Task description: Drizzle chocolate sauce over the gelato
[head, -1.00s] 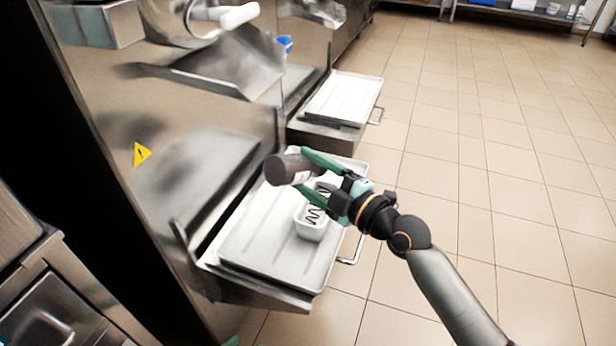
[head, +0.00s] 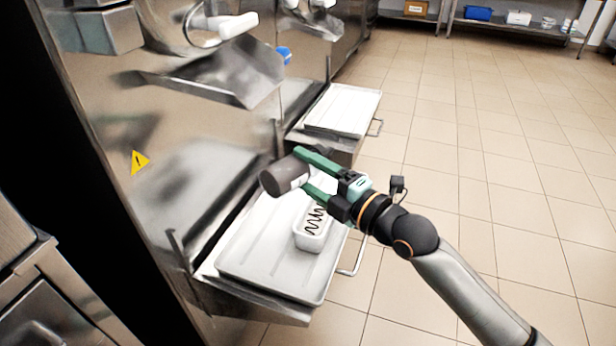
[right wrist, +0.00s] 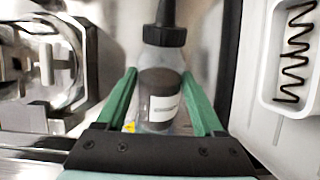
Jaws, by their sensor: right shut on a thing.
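A dark sauce bottle (head: 284,176) is held by my right gripper (head: 314,172), shut around its body. In the head view the bottle lies tilted, its broad end toward the left. In the right wrist view the bottle (right wrist: 160,90) sits between the green fingers, with its black cap and nozzle pointing to the top. A white tub of gelato (head: 310,241) stands on the white tray, just below the gripper. A dark zigzag of sauce lies on its pale top; it also shows in the right wrist view (right wrist: 291,65). My left gripper is not in view.
The white tray (head: 255,262) rests on a steel shelf of the batch freezer, with bare room left of the tub. A second white tray (head: 343,108) stands farther back. A steel chute (head: 215,75) juts out above. Tiled floor is clear at right.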

